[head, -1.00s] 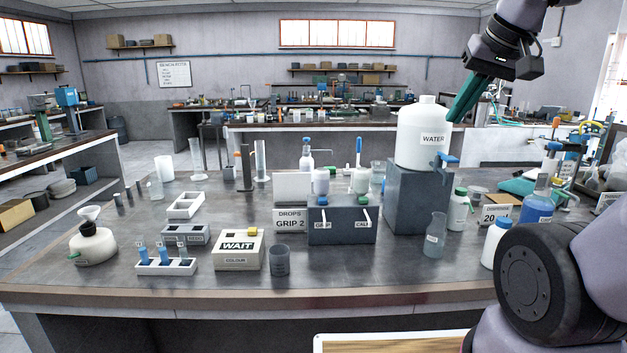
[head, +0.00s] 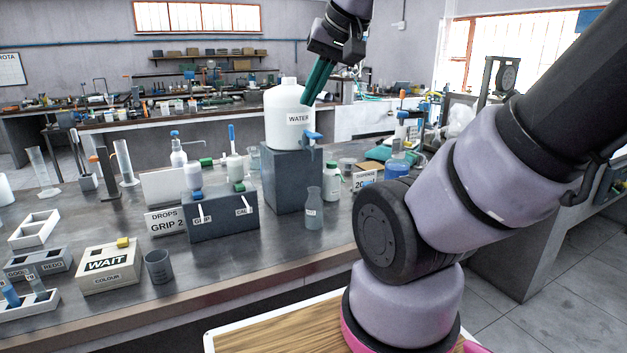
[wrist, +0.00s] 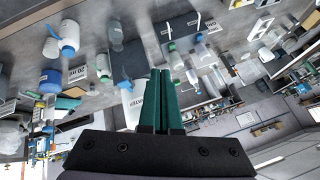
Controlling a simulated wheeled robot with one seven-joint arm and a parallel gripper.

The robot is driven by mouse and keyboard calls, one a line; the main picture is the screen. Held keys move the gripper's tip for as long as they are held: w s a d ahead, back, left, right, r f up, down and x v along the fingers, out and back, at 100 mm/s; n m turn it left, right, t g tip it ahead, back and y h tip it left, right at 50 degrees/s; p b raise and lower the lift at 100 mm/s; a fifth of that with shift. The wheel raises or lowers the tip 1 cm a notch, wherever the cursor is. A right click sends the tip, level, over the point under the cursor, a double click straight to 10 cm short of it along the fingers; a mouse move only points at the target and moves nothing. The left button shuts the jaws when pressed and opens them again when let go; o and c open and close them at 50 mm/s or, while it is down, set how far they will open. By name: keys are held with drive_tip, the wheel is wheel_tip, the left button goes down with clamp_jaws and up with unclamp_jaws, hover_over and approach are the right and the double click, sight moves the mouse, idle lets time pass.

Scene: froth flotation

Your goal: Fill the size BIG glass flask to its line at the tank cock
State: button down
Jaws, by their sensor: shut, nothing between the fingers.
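The white water tank (head: 287,118), labelled WATER, stands on a dark grey block (head: 290,180). Its cock with a blue handle (head: 312,136) is on the tank's right side. A clear glass flask (head: 313,212) with a small white label stands upright on the bench in front of the block; its label is too small to read. My gripper (head: 307,102) is in the air at the tank's upper right, fingers pointing down. In the wrist view its green fingers (wrist: 162,72) are together and empty, with the tank (wrist: 133,105) behind them.
A white bottle with a green cap (head: 332,182) stands behind and right of the flask. The drops stand (head: 220,215) is to the left, with a grey beaker (head: 159,267) and the WAIT box (head: 108,268) further left. The bench front between beaker and flask is clear.

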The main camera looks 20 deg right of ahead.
drive_tip(key=w+d+r+n+g, duration=0.3)
drive_tip(key=w+d+r+n, duration=0.1)
drive_tip(key=w+n, duration=0.65)
drive_tip(key=n+g+h, duration=0.2)
drive_tip(key=n+g, duration=0.2)
drive_tip(key=n, duration=0.8)
hover_over(316, 134)
drive_tip(key=shift+s+a+f+m, duration=0.1)
drive_tip(key=shift+f+m, duration=0.15)
drive_tip(key=shift+f, duration=0.05)
wheel_tip(316, 134, down, 14)
drive_tip(key=shift+f, duration=0.1)
